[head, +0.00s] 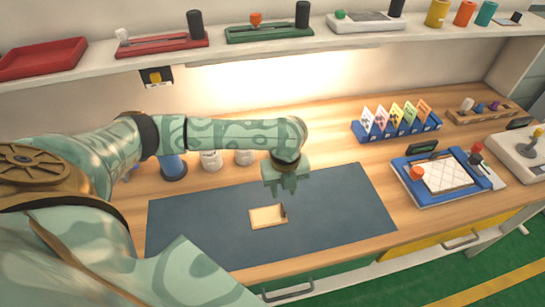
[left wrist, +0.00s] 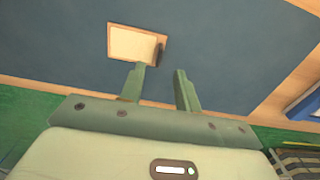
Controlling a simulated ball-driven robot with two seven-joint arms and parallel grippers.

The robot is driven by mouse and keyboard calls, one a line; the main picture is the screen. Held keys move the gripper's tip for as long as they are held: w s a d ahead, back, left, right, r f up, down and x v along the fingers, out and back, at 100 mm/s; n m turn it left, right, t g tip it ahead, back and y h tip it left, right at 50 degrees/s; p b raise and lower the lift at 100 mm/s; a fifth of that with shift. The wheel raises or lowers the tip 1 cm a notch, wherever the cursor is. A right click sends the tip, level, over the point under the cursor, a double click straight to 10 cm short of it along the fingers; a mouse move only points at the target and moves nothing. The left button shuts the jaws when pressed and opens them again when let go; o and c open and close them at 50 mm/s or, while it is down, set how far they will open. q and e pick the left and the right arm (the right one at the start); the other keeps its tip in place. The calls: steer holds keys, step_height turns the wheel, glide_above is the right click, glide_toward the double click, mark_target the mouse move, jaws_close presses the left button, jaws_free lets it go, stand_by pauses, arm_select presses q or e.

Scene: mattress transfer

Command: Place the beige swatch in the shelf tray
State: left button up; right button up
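The beige swatch (head: 264,217) lies flat on the dark blue mat (head: 190,225). It has a light wooden border and a small dark upright tab at its right edge. In the left wrist view the swatch (left wrist: 131,44) lies beyond the fingertips. My left gripper (head: 288,188) is above the mat, a little behind and right of the swatch. Its fingers (left wrist: 160,72) are apart, with nothing between them. A red tray (head: 42,58) sits at the left end of the shelf (head: 150,68). My right gripper is not in view.
Red and green slider panels (head: 270,34) and several coloured cups (head: 437,13) stand along the shelf. White jars (head: 211,160) stand behind the mat. A blue card rack (head: 398,130) and a blue-framed panel (head: 443,175) are to the right. Most of the mat is clear.

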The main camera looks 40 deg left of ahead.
mark_target(283, 205)
arm_select(q)
step_height(283, 205, down, 3)
steer(key=shift+r, duration=0.1)
step_height(283, 205, down, 6)
steer(key=b, duration=0.2)
steer(key=shift+d+r+b, duration=0.1)
steer(key=shift+r+b, duration=0.1)
steer(key=shift+b, duration=0.15)
steer(key=shift+s+r, duration=0.1)
jaws_close()
